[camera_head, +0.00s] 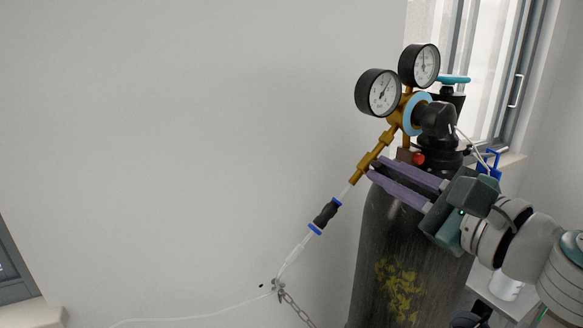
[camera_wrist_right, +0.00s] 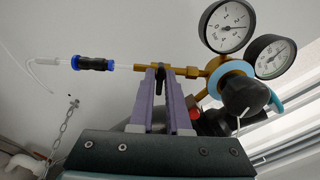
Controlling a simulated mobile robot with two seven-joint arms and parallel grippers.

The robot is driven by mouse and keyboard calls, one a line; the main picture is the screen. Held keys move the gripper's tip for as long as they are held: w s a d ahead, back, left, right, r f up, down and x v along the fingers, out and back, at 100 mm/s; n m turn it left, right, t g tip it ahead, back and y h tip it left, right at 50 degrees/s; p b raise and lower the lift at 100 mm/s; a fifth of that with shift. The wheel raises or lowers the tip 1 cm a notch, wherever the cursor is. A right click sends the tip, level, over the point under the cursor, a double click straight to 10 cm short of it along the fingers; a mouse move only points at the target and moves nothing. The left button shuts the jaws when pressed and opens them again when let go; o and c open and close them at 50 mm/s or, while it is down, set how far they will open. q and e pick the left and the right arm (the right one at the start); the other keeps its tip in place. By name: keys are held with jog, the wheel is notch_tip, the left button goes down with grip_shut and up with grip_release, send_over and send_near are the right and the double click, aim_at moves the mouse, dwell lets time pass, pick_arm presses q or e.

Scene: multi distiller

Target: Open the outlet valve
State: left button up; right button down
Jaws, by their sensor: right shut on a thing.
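A brass regulator (camera_head: 398,112) with two round gauges sits on top of a dark gas cylinder (camera_head: 385,235). Its brass outlet pipe (camera_head: 361,172) slopes down to the left in the head view. In the right wrist view, a small black outlet valve handle (camera_wrist_right: 161,82) on the brass pipe (camera_wrist_right: 180,69) stands between the purple fingers. My right gripper (camera_head: 375,167) comes in from the right and is shut on this handle; its fingertips are at the pipe. The fingers hide the handle in the head view. My left gripper is out of view.
The gauges (camera_head: 379,92) and a black knob (camera_head: 437,119) with a light blue ring are close above my right gripper. A black and blue connector (camera_head: 325,215) joins the pipe to a clear hose. A chain (camera_head: 294,306) hangs lower left. The wall area at left is clear.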

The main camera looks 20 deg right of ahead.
dwell(0.5)
jog(key=shift+f+n, duration=0.1)
jog(key=shift+n, duration=0.2)
jog(key=n+b, duration=0.4)
jog(key=n, duration=0.8)
jog(key=shift+n, duration=0.3)
jog(key=n, duration=0.3)
jog(key=shift+n, duration=0.8)
